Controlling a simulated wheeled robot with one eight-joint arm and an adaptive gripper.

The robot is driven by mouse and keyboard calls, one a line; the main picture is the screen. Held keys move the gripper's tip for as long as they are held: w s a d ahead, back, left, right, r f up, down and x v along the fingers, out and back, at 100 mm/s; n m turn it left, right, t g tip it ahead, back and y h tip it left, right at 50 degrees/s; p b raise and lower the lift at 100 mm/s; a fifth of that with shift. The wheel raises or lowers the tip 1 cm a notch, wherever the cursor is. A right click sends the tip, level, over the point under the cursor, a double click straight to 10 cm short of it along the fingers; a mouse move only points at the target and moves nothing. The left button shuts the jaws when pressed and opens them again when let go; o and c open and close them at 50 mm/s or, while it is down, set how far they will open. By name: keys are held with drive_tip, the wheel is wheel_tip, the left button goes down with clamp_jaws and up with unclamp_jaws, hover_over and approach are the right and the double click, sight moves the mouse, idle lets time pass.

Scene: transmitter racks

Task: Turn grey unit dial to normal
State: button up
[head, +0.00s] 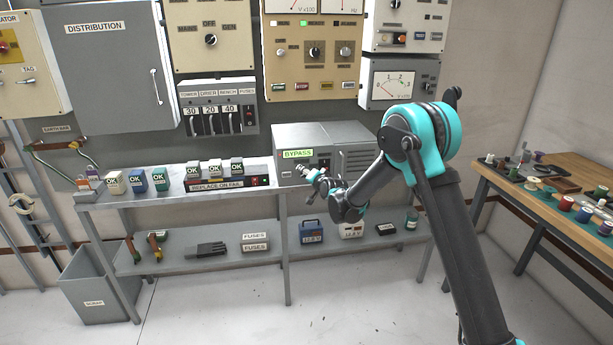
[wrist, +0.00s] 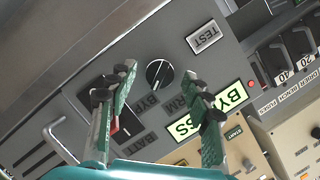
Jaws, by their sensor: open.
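The grey unit (head: 350,133) sits on the steel shelf in the head view, with a lit BYPASS sign on its front. In the wrist view its panel appears rotated, with the BYPASS sign (wrist: 211,112) lit green. The black round dial (wrist: 159,73) has a pale pointer line that appears to slant toward the BYP label; a partly visible label ending in RM is beside it. My gripper (wrist: 163,77) is open, its two green fingers on either side of the dial in the picture. I cannot tell whether they touch it. The head view shows my gripper (head: 313,174) before the unit.
A TEST button (wrist: 203,37) is close to the dial, and a dark switch with a red edge is partly behind one finger. OK-marked blocks (head: 215,170) stand left on the shelf. A wooden workbench (head: 560,168) stands at right.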

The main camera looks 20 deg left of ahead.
drive_tip(key=shift+c, duration=0.5)
clamp_jaws()
drive_tip(key=shift+n, duration=0.3)
drive_tip(key=n+h, duration=0.1)
drive_tip(key=n, duration=0.1)
drive_tip(key=n+t+h, duration=0.1)
drive_tip(key=n+h, duration=0.1)
drive_tip(key=n, duration=0.1)
drive_tip(key=n+t+h, duration=0.1)
drive_tip(key=n, duration=0.2)
drive_tip(key=shift+s+a, duration=0.25)
drive_tip(key=shift+a, duration=0.1)
idle(0.3)
